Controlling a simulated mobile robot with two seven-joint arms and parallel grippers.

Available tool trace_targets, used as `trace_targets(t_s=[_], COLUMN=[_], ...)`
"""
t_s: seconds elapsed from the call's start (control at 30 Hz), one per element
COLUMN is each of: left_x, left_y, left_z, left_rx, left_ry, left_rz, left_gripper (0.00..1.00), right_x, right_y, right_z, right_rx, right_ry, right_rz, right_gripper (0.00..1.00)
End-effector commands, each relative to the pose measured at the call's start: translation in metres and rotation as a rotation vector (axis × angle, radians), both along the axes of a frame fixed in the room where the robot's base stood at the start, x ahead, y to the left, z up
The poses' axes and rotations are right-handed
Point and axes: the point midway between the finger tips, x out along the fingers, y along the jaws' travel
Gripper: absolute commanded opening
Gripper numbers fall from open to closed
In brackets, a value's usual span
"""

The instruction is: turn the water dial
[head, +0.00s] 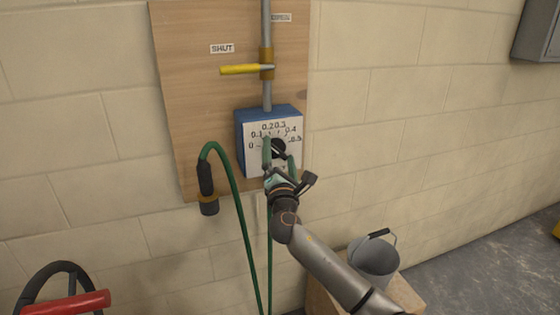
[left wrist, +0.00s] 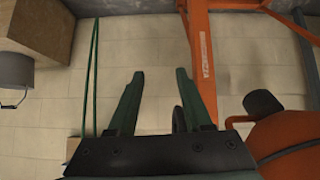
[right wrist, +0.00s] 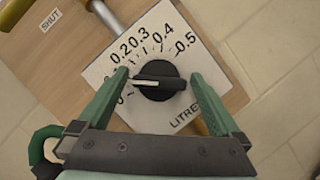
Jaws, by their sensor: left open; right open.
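The water dial is a black round knob (right wrist: 160,82) on a white face plate (right wrist: 172,48) marked 0 to 0.5 and LITRES. In the head view the blue dial box (head: 240,132) is on a wooden board, and the knob (head: 279,148) is partly covered. My right gripper (right wrist: 160,78) is open, with one finger on each side of the knob; contact cannot be told. The white pointer points left toward the low numbers, where a finger hides part of the scale. My left gripper (left wrist: 160,75) is open and empty in the left wrist view, away from the dial.
A yellow lever (head: 240,69) sits on the pipe above the box, near a SHUT label (head: 222,48). A green hose (head: 240,205) hangs left of my right arm. A grey bucket (head: 373,260) stands on a wooden box. An orange machine frame (left wrist: 201,60) is near my left gripper.

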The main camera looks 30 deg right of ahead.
Motion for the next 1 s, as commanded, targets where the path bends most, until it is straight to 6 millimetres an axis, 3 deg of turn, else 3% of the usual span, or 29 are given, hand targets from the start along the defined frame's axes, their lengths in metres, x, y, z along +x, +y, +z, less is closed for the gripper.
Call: trace_targets(t_s=[0.17,0.6,0.8,1.0], left_x=[0.0,0.001,0.003,0.004], left_y=[0.0,-0.004,-0.008,-0.008], left_z=[-0.001,-0.005,-0.003,-0.003], left_rx=[0.001,-0.005,-0.009,-0.008], left_ry=[0.0,0.0,-0.003,-0.002], left_rz=[-0.001,-0.009,-0.015,-0.014], left_gripper=[0.5,0.5,0.5,0.5], right_x=[-0.013,-0.086,-0.102,-0.104], right_y=[0.008,0.049,0.059,0.06], right_z=[-0.006,-0.03,-0.034,-0.034], right_rx=[0.001,0.002,0.0,0.0], right_ry=[0.0,0.003,0.002,0.001], right_rz=[0.002,0.001,0.0,-0.001], right_gripper=[1.0,1.0,1.0,1.0])
